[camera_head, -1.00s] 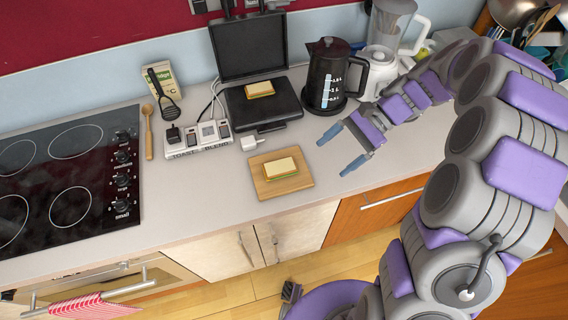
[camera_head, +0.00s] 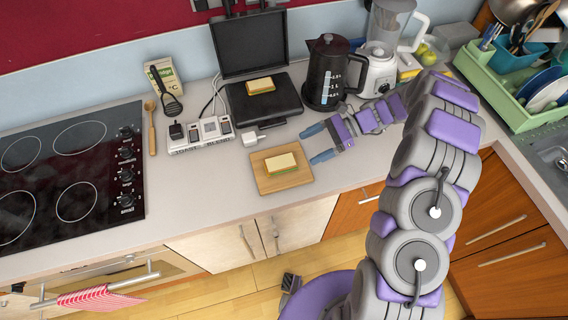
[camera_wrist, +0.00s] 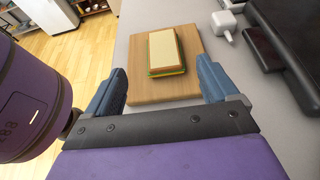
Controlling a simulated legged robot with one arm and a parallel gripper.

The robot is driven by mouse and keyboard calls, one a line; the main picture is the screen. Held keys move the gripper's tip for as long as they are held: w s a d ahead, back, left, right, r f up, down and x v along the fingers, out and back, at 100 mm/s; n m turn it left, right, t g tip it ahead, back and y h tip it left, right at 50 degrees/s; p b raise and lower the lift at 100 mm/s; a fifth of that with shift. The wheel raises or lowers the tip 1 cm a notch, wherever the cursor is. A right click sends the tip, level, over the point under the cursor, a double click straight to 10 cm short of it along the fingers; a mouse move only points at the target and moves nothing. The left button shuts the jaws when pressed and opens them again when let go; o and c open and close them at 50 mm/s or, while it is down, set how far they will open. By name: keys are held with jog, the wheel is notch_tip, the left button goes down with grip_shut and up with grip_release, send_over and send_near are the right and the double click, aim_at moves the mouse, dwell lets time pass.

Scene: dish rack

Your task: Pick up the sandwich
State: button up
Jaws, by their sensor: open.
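A sandwich (camera_head: 280,163) lies on a wooden cutting board (camera_head: 297,182) near the counter's front edge. It also shows in the wrist view (camera_wrist: 165,50), pale on top with a green and orange layer at its near edge. A second sandwich (camera_head: 260,85) lies on the open black sandwich press (camera_head: 286,106) farther back. My gripper (camera_head: 313,144) is open and empty, just right of the board, with its blue fingers pointing left toward it. In the wrist view, the two fingertips (camera_wrist: 160,85) are spread over the near side of the board, and the sandwich is ahead between them.
A black kettle (camera_head: 326,78) and a blender (camera_head: 380,60) stand behind my gripper. A power strip (camera_head: 200,135) and a white plug (camera_head: 249,139) are left of and behind the board. A stove (camera_head: 70,165) is at left, a green dish rack (camera_head: 500,95) at right.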

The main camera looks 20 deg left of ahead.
send_near(273, 163)
jog(key=x, duration=0.3)
jog(key=shift+w+a+b, duration=0.1)
jog(key=shift+a+b, duration=0.2)
jog(key=shift+b, duration=0.1)
jog(key=shift+s+a+f, duration=0.2)
jog(key=shift+s+a, duration=0.05)
jog(key=shift+s+d+f, duration=0.1)
jog(key=shift+s+d, duration=0.15)
jog(key=shift+d, duration=0.3)
jog(key=shift+s+a+f+b, duration=0.1)
jog(key=shift+s+a+b, duration=0.1)
jog(key=shift+b, duration=0.15)
jog(key=x, duration=0.4)
jog(key=w+b+x, duration=0.1)
jog(key=x, duration=0.1)
jog(key=shift+s+a+r, duration=0.1)
jog(key=shift+a+r, duration=0.1)
jog(key=shift+a, duration=0.2)
jog(key=shift+d+r, duration=0.1)
jog(key=shift+d, duration=0.4)
jog(key=shift+c, duration=0.5)
jog(key=shift+d, duration=0.4)
jog(key=shift+c, duration=1.4)
jog(key=shift+a, duration=0.55)
jog(key=c, duration=0.7)
jog(key=shift+d, duration=0.1)
